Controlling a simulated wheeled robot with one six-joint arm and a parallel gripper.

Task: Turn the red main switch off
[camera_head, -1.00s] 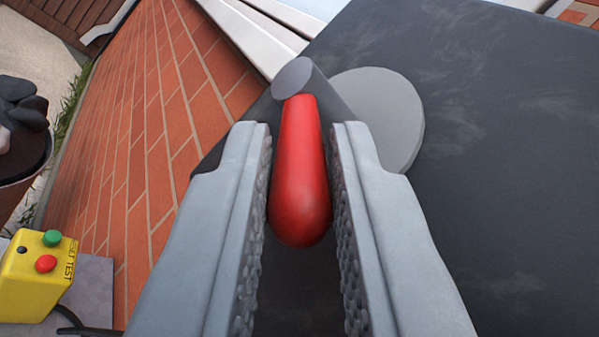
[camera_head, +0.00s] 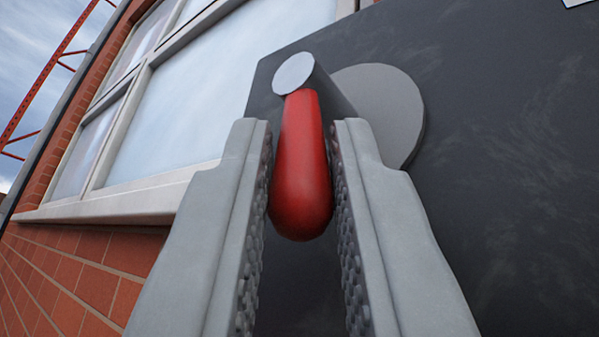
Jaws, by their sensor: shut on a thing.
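The red main switch handle (camera_head: 301,180) is a rounded red lever between the two grey fingers of my gripper (camera_head: 301,165). My gripper is shut on the lever, with a textured pad along each side of it. The lever's upper end joins a dark hub with a light grey round end (camera_head: 294,74). Behind the hub is a grey disc (camera_head: 385,108) on a dark grey panel (camera_head: 490,190). The fingers hide part of the disc and of the panel.
A brick wall (camera_head: 75,265) and a large window with a pale frame (camera_head: 120,205) lie to the left, beyond the panel. A red lattice structure (camera_head: 42,80) stands against the sky at the far left. A white corner shows at the top right.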

